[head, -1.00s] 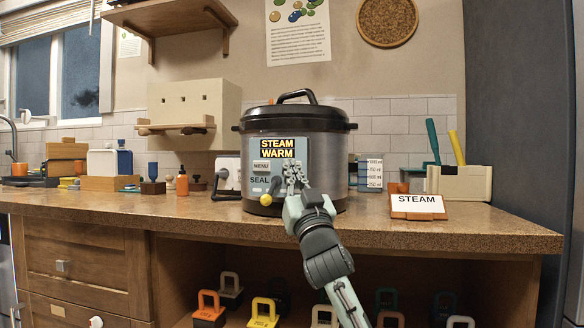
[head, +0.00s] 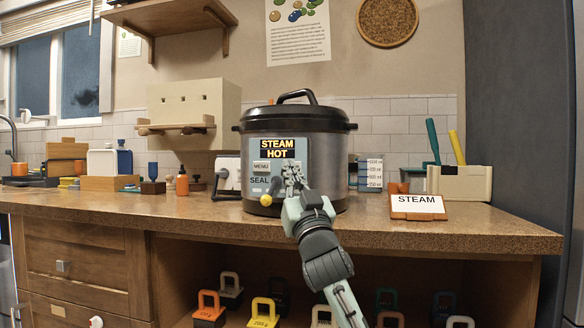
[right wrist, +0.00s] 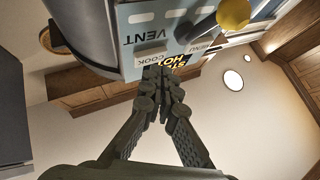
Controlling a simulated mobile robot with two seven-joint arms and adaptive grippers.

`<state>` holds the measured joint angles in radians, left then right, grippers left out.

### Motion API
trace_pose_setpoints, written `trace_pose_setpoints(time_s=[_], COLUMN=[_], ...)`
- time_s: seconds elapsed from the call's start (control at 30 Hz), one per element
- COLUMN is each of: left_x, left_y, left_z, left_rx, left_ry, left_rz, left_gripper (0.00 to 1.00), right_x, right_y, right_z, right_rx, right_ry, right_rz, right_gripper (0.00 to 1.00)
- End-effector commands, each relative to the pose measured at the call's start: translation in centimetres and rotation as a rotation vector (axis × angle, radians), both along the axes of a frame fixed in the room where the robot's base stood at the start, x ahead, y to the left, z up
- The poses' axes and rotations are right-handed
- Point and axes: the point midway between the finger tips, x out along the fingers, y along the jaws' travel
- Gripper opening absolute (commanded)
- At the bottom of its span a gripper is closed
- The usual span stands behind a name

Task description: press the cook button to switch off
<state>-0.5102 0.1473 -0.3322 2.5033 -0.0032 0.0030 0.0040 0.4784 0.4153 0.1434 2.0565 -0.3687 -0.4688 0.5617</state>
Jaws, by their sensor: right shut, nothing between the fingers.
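The pressure cooker (head: 330,150) stands on the counter with its black lid on. Its display (head: 277,147) reads "STEAM HOT". The MENU button (head: 262,167) and the word SEAL show below it, with a yellow-knobbed lever (head: 266,199) lower down. My right gripper (head: 292,172) is shut and empty, its tips at the panel right of MENU, hiding the cook button in the head view. In the right wrist view the panel appears upside down; the shut fingertips (right wrist: 160,72) are at the COOK button (right wrist: 150,57), partly covering the display. Whether they touch it I cannot tell. My left gripper is out of view.
A card reading "STEAM" (head: 418,203) stands on the counter to the right, near a measuring cup (head: 371,173) and a cream box (head: 460,183) with tools. Several bottles and blocks stand left. The front counter strip (head: 150,206) is clear. Coloured-handled weights sit on the shelf below.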

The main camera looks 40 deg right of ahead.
Motion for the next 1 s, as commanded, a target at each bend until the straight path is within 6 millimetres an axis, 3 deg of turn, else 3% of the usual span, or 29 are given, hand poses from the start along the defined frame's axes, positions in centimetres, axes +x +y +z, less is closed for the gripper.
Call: trace_pose_setpoints(time_s=[0.43, 1.0], left_x=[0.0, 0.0], left_y=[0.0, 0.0], left_z=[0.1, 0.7], left_rx=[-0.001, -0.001], left_ry=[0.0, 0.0], left_rz=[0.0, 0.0], left_gripper=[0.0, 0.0], right_x=[-0.5, -3.5], right_y=[0.5, 4.1], right_z=[0.0, 0.0], right_rx=[0.0, 0.001], right_ry=[0.0, 0.0], right_rz=[0.0, 0.001], right_gripper=[0.0, 0.0])
